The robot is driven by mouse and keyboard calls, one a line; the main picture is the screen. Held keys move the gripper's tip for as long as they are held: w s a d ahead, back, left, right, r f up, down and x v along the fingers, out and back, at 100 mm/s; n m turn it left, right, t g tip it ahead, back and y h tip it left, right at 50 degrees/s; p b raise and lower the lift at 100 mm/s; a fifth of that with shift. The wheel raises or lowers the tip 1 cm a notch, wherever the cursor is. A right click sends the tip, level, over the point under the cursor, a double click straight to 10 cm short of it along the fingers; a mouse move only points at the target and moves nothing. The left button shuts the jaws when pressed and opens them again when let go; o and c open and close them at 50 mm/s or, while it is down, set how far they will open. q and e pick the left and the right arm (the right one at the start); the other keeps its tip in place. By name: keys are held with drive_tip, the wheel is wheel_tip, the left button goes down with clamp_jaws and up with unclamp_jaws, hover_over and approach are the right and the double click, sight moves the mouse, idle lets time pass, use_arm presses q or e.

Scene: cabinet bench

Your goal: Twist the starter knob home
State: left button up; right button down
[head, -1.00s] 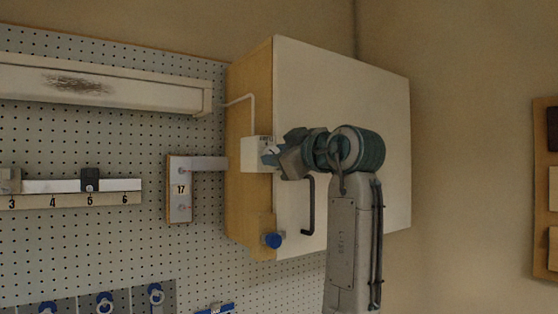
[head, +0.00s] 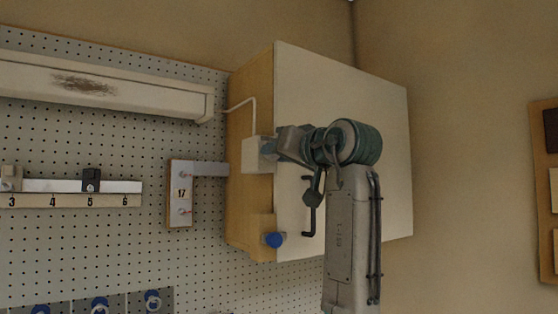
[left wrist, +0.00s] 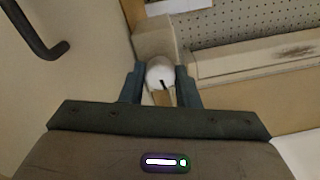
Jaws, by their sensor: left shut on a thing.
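The starter box (head: 252,154) is a pale block on the left side of the wall cabinet, with a white cable from its top. The knob is white and round with a dark line on its face; it shows in the left wrist view (left wrist: 160,71) between the two fingers. In the head view my fingers hide the knob. My left gripper (head: 268,150) reaches in from the right, at the box's front. In the left wrist view its fingers (left wrist: 160,85) stand on either side of the knob, shut on it. My right gripper is out of view.
The cabinet's white door (head: 375,215) has a dark bar handle (head: 308,234) close below my wrist. A blue knob (head: 274,240) sits on a block lower down. A bracket plate marked 17 (head: 181,210) and a numbered rail (head: 70,200) are on the pegboard left.

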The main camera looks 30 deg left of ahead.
use_arm(q)
drive_tip(key=shift+m+b, duration=0.3)
drive_tip(key=shift+m, duration=0.6)
drive_tip(key=o, duration=1)
drive_tip(key=shift+c, duration=0.2)
drive_tip(key=b+v, duration=0.5)
drive_tip(key=v, duration=0.5)
drive_tip(key=shift+s+d, duration=0.2)
drive_tip(key=shift+d, duration=0.15)
